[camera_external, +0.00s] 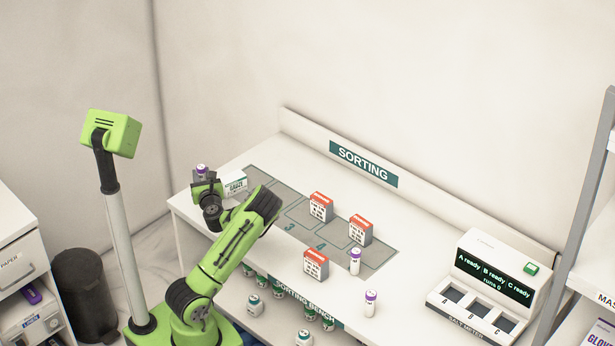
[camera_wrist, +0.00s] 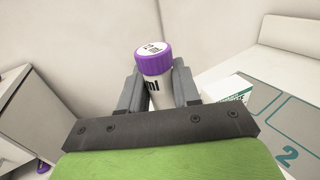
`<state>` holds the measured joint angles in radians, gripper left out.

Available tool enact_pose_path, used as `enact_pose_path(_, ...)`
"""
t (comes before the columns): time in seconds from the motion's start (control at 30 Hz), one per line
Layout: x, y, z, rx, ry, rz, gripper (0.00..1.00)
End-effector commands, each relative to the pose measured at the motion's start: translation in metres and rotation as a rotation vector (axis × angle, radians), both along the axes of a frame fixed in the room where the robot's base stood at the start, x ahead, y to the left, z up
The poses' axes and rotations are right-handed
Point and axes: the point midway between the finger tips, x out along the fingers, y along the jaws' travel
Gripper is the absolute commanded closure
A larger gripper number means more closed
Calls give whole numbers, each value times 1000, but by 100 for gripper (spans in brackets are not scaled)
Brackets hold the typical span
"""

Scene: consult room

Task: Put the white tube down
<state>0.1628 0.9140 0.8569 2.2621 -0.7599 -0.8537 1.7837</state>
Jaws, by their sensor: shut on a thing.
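The white tube (camera_wrist: 160,93) has a purple cap and stands upright between the two fingers of my gripper (camera_wrist: 158,92) in the wrist view. The fingers are shut on it, one on each side. In the external view the tube's purple cap (camera_external: 201,170) shows above my gripper (camera_external: 203,188), at the left end of the sorting bench (camera_external: 215,165). Its lower part is hidden, so I cannot tell whether it touches the bench. Two similar purple-capped white tubes, a rear one (camera_external: 355,262) and a front one (camera_external: 370,304), stand on the bench to the right.
A white and green box (camera_external: 235,183) stands just right of my gripper. Several red-topped boxes (camera_external: 321,207) stand on or near the grey numbered mat (camera_external: 270,186). The salt meter (camera_external: 486,285) is at the right end. The bench's front right has free room.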

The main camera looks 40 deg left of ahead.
Motion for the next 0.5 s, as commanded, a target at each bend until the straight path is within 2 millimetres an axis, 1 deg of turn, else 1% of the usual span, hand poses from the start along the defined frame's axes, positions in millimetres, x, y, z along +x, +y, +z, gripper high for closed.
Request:
enact_pose_path(0.03,0,0,5,-1,0,0,100)
enact_pose_path(0.17,5,-4,3,-4,2,-16,100)
enact_pose_path(0.27,23,-19,-3,-16,12,-76,100)
enact_pose_path(0.37,52,-47,-7,-26,17,-179,100)
enact_pose_path(0.4,64,-61,-8,-28,17,-224,100)
enact_pose_path(0.47,81,-82,-6,-26,16,-292,100)
enact_pose_path(0.5,91,-96,-4,-22,14,-333,100)
